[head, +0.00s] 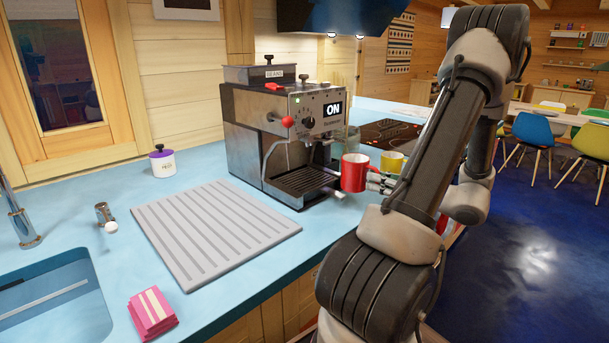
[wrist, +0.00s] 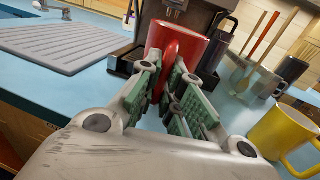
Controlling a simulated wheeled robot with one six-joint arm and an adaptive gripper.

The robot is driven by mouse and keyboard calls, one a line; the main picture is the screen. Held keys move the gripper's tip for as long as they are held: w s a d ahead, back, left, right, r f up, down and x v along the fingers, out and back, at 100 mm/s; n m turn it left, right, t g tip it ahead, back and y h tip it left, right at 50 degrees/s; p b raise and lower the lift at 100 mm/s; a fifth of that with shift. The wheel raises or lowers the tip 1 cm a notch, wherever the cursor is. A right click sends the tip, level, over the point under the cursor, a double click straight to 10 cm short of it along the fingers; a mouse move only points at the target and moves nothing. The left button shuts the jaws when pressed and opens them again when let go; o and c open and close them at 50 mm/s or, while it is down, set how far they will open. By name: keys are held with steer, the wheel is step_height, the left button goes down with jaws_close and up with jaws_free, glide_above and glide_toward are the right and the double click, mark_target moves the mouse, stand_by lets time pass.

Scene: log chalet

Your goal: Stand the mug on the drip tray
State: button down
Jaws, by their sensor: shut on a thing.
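A red mug (head: 354,172) is held upright in my gripper (head: 376,183), just right of the espresso machine's drip tray in the head view. In the wrist view the red mug (wrist: 176,50) sits between the green-padded fingers of my gripper (wrist: 172,88), which are shut on it. The drip tray (head: 303,181) is a dark slatted tray at the machine's front. In the wrist view a part of the drip tray (wrist: 122,66) shows behind the mug, and the mug hides much of it. I cannot tell the exact gap between mug and tray.
The espresso machine (head: 262,130) reads ON and has a red-knobbed lever. A yellow mug (wrist: 283,132) stands on the counter to the right. Behind are a utensil jar (wrist: 250,80) and a cooktop (head: 392,132).

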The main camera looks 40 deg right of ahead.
steer(key=x, duration=1.3)
steer(key=shift+a, duration=0.1)
steer(key=x, duration=0.3)
steer(key=shift+w+f, duration=0.25)
steer(key=shift+f, duration=0.45)
steer(key=shift+f, duration=0.15)
steer(key=c, duration=1.6)
jaws_free()
steer(key=shift+o, duration=0.2)
